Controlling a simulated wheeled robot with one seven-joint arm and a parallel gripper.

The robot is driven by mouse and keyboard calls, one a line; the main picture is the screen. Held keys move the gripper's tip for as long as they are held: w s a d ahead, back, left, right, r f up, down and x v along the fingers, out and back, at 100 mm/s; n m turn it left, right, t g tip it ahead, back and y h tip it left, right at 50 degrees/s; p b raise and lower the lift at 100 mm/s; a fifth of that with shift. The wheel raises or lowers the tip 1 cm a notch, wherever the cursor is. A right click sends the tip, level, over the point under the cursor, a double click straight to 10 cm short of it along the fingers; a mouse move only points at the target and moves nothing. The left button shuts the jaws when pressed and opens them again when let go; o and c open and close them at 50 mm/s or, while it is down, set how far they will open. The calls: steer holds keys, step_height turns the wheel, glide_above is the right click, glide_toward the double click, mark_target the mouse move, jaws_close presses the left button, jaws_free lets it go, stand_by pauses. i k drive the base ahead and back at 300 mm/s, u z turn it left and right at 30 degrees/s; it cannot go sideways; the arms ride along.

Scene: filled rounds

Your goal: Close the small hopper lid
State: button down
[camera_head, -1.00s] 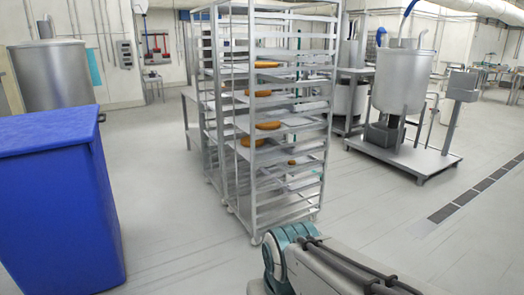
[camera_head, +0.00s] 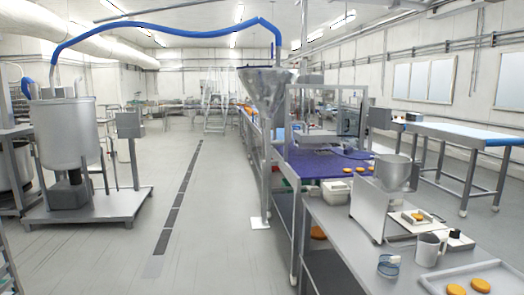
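A small metal hopper (camera_head: 395,173) sits on a boxy steel machine (camera_head: 372,208) on the table at the right. Its wide rim faces up. I cannot make out its lid clearly at this size. A much larger funnel-shaped hopper (camera_head: 267,92) stands farther back near the middle, with a blue hose reaching its top. My gripper is not in view.
The steel table (camera_head: 340,232) holds a jug (camera_head: 428,249), a glass container (camera_head: 388,265) and a tray (camera_head: 470,281) with orange-brown rounds. A mixing vessel (camera_head: 66,132) stands on a platform at left. The floor (camera_head: 215,215) between is clear.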

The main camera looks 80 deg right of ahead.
mark_target(348, 152)
steer(key=z, duration=3)
steer(key=i, duration=1.8)
steer(key=z, duration=0.45)
